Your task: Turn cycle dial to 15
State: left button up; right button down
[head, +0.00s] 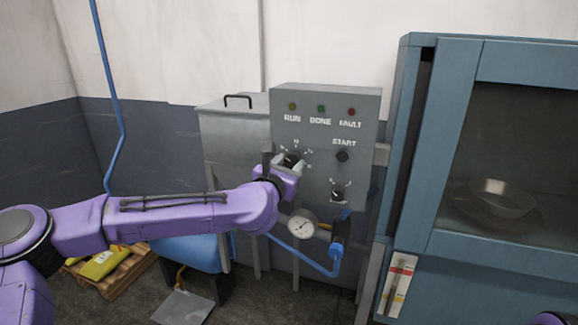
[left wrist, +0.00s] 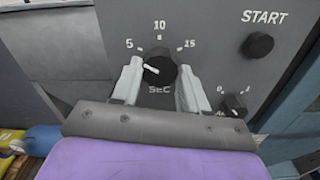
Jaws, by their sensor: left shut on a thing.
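The cycle dial (left wrist: 161,66) is a round black knob on a grey control panel, with 5, 10 and 15 printed around it and SEC below. Its white pointer mark points left and slightly up, nearest the 5 side. In the head view the dial (head: 292,158) is partly covered by my left gripper (head: 286,163). In the left wrist view the fingers of my left gripper (left wrist: 160,76) stand on either side of the knob, shut on it. My right gripper is out of view.
The panel (head: 325,105) also carries RUN, DONE and FAULT lamps, a black START button (head: 342,156) and a smaller knob (head: 337,193). A gauge (head: 302,226) and blue pipe (head: 310,266) sit below. A blue cabinet (head: 408,150) stands right, a pallet (head: 120,278) lower left.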

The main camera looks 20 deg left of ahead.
pick_arm(q)
jog(key=m, duration=0.2)
jog(key=shift+m+b, duration=0.3)
jog(key=m, duration=0.2)
jog(key=shift+m, duration=0.3)
jog(key=m, duration=0.5)
jog(key=shift+d, duration=0.1)
jog(key=m+p, duration=0.1)
jog(key=m, duration=0.5)
jog(key=shift+m, duration=0.4)
jog(key=m, duration=0.6)
jog(key=shift+f+p, duration=0.15)
jog(key=shift+p, duration=0.25)
jog(key=shift+m, duration=0.3)
jog(key=o, duration=1.1)
jog(key=shift+c, duration=0.2)
